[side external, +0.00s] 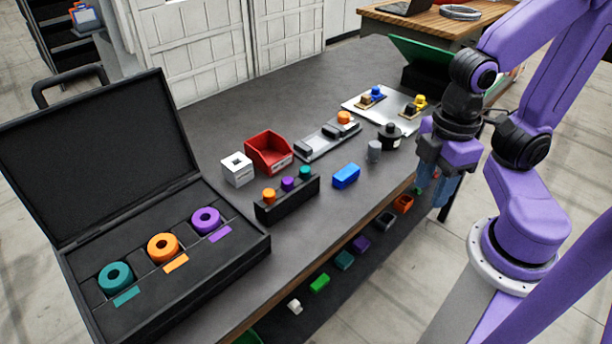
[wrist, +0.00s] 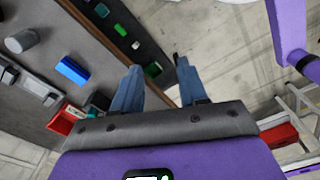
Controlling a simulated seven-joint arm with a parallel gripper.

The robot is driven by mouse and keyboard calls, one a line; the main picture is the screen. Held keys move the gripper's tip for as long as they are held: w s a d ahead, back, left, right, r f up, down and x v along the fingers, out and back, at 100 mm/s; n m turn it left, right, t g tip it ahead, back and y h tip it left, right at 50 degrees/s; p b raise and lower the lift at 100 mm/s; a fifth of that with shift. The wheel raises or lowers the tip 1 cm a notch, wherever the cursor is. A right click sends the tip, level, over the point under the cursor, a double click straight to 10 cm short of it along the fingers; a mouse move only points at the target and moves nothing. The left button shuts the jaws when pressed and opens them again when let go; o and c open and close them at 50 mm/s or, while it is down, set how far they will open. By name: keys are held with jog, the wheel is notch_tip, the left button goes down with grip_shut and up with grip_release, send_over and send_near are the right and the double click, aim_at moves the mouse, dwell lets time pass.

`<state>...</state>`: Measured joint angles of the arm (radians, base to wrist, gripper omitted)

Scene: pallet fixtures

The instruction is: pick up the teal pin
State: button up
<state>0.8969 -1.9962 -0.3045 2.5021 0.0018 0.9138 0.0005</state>
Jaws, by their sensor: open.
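The teal pin (side external: 304,172) stands upright in the right-hand position of a black rack (side external: 288,201) on the dark table. A purple pin (side external: 288,184) and an orange pin (side external: 269,196) stand to its left in the same rack. My gripper (side external: 437,190) is beyond the table's right edge, well apart from the rack. In the wrist view its blue fingers (wrist: 157,80) are spread, with nothing between them.
A blue block (side external: 346,176) and a grey cylinder (side external: 374,151) lie between rack and gripper. A red bin (side external: 268,152) and white block (side external: 237,169) are behind the rack. An open black case (side external: 190,262) with coloured rings is at left. A lower shelf holds several small items.

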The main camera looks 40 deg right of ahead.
jog(key=shift+o, duration=1.3)
